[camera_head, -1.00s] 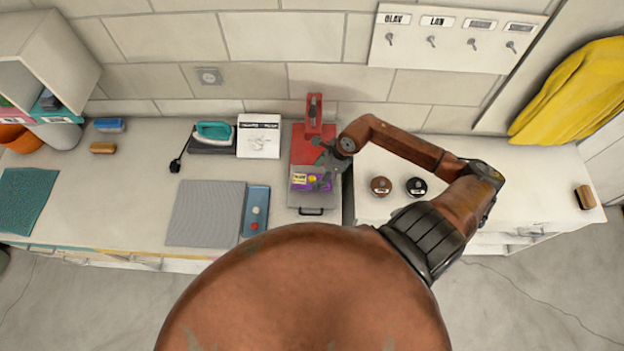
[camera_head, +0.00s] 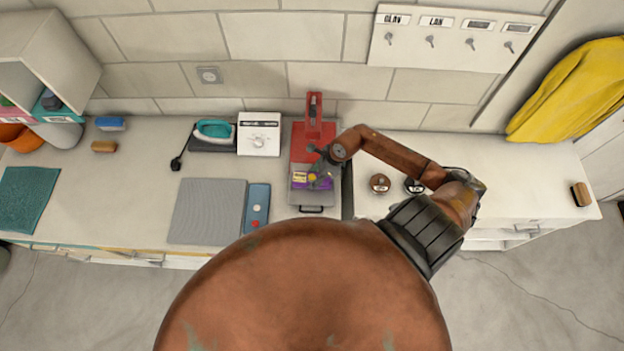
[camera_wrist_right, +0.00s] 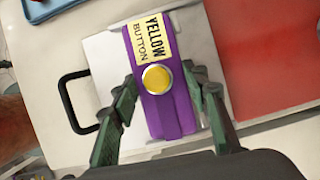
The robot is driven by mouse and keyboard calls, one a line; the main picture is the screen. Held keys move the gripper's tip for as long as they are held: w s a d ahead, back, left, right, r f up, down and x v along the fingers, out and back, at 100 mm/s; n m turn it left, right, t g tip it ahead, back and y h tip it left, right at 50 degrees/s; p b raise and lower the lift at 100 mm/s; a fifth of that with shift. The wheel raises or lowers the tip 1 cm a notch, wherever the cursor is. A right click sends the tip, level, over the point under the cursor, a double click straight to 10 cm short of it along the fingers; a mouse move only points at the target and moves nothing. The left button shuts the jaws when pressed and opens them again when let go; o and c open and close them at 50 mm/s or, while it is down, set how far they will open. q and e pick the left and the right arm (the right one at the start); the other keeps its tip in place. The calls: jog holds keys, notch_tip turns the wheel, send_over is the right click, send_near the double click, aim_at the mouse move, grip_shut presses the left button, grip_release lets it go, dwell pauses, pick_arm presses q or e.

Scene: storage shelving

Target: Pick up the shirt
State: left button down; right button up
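A yellow cloth garment (camera_head: 572,92) hangs at the far right of the head view; I cannot tell whether it is a shirt. No other garment shows. My right gripper (camera_head: 316,168) is over the grey plate of a red press. In the right wrist view, the right gripper (camera_wrist_right: 160,76) is open, its two fingers on either side of a purple box (camera_wrist_right: 168,112) with a yellow round button and a "YELLOW BUTTON" label. I cannot tell whether the fingers touch it. The purple box (camera_head: 325,184) is partly hidden in the head view. My left gripper is not in view.
The red press (camera_head: 304,150) stands against the wall. Left of it are a white box (camera_head: 259,143), a teal iron (camera_head: 214,129), a grey mat (camera_head: 207,212) and a blue panel (camera_head: 257,200). Right are a brown round item (camera_head: 380,184) and a dark one. The right counter is mostly clear.

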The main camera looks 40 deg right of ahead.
jog(key=c, duration=0.3)
jog(key=shift+c, duration=1.5)
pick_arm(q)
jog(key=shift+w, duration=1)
pick_arm(e)
jog(key=shift+r, duration=0.1)
